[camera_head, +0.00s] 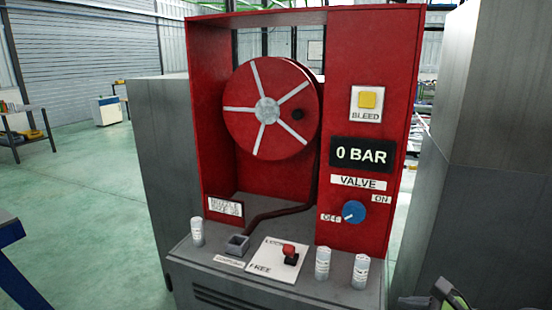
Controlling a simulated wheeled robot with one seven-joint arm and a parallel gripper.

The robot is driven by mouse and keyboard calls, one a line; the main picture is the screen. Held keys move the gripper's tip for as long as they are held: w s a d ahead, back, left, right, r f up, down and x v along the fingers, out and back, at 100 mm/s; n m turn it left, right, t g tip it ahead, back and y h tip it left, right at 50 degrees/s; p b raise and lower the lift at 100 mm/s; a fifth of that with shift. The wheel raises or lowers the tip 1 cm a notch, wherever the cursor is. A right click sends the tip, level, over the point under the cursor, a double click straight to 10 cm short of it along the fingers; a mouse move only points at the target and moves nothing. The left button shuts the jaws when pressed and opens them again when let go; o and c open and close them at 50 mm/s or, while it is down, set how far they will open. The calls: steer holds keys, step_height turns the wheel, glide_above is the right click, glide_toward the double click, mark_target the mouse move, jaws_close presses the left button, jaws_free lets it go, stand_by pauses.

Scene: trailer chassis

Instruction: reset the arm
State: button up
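A dark grey and black part with green marks (450,295) juts in at the bottom right edge. It looks like the end of my arm with my gripper, but the frame cuts it off. I cannot make out its fingertips, or whether it is open or shut. It is in front and to the right of the red hose-reel station (372,35), and I see nothing held in it. The rest of my arm is out of view.
A grey cabinet base (290,292) carries white cylinders, a socket and a red-knobbed lever (289,250). The panel has a yellow BLEED button (367,100), a 0 BAR display (360,154) and a blue valve knob (353,211) near OFF. Grey cabinets flank it; green floor lies left.

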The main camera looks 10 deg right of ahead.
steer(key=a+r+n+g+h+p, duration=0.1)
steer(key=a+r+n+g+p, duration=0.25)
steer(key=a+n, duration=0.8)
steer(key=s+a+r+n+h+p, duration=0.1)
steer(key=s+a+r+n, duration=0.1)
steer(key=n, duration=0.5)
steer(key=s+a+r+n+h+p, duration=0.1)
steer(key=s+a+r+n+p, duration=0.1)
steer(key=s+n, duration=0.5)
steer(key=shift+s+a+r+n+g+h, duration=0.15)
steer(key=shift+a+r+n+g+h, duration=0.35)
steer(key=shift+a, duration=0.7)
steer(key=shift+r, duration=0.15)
